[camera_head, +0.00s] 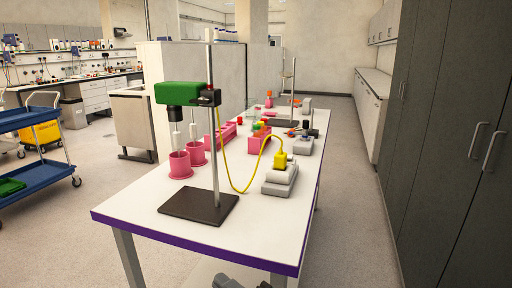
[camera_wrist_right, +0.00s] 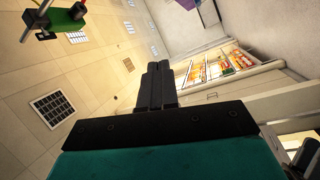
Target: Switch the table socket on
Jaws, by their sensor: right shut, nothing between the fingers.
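The table socket (camera_head: 280,182) is a light grey block on the white table, right of the stand. A yellow plug (camera_head: 280,160) sits in its top, with a yellow cable running to the green device (camera_head: 181,93) clamped on the stand. The state of its switch is too small to tell. My right gripper (camera_wrist_right: 157,72) is shut and empty in the right wrist view, away from the socket. Dark grey parts, which seem to be mine, show at the bottom edge of the head view, below the table's front edge. My left gripper is not in view.
The white table (camera_head: 140,208) has a purple front edge. The stand's dark base (camera_head: 199,206) lies left of the socket. Pink cups (camera_head: 180,166), pink racks (camera_head: 259,139) and another grey device (camera_head: 303,146) stand farther back. Dark cabinets (camera_head: 450,130) line the right side.

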